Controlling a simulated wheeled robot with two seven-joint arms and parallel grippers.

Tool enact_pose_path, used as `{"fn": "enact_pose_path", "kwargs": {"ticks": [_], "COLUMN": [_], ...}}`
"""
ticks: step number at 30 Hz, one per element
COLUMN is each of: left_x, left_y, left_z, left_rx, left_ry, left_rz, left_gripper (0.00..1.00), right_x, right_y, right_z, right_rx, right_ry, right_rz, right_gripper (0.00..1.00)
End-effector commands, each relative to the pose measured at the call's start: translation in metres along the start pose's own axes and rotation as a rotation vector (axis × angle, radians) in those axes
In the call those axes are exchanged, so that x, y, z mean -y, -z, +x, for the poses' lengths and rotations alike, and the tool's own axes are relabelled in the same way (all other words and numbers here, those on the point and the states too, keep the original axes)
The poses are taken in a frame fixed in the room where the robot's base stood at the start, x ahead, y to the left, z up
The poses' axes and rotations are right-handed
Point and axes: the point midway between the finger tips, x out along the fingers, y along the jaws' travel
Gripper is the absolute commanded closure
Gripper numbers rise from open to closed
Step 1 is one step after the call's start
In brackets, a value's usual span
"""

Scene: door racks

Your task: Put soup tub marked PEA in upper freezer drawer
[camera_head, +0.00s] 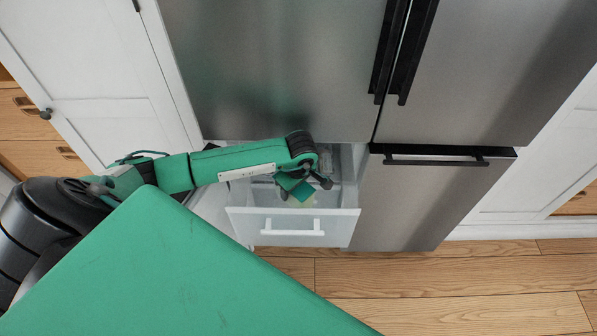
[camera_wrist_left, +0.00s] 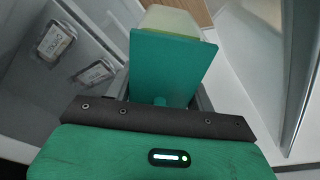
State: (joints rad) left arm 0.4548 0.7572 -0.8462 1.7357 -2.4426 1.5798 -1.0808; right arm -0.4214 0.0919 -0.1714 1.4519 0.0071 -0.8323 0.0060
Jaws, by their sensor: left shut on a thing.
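The freezer drawer (camera_head: 290,228) is pulled open below the left fridge door, its pale front and white handle facing me. My left gripper (camera_head: 305,189) is over the open drawer, shut on a pale yellow-green tub. The soup tub (camera_head: 309,200) is mostly hidden by the gripper in the head view. In the left wrist view the tub (camera_wrist_left: 170,19) shows beyond a green plate of the gripper. Its marking is not visible, and I cannot tell whether it touches the drawer floor. My right gripper is not in view.
Two small labelled items (camera_wrist_left: 55,42) (camera_wrist_left: 97,72) show at the left of the wrist view; their wording is unclear. A closed steel freezer door (camera_head: 420,200) is right of the drawer. White cabinets (camera_head: 105,75) stand at the left. Wooden floor (camera_head: 450,285) in front is clear.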

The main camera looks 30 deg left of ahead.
Motion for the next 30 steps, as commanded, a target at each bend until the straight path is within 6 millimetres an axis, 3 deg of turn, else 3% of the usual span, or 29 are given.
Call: {"fn": "enact_pose_path", "kwargs": {"ticks": [3, 9, 22, 30], "left_x": [0.002, 0.002, 0.001, 0.001], "left_y": [-0.003, -0.008, -0.015, -0.015], "left_z": [0.013, 0.049, 0.094, 0.098], "left_rx": [0.003, 0.002, 0.002, 0.001], "left_ry": [0.0, -0.001, 0.0, -0.004], "left_rz": [0.014, 0.014, 0.012, 0.014], "left_gripper": [0.66, 0.66, 0.66, 0.66], "right_x": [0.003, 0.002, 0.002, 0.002], "right_y": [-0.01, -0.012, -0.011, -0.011], "right_z": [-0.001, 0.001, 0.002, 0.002], "right_rx": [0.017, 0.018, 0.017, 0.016], "right_ry": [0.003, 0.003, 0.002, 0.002], "right_rz": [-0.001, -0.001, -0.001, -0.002], "right_gripper": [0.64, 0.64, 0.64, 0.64]}}
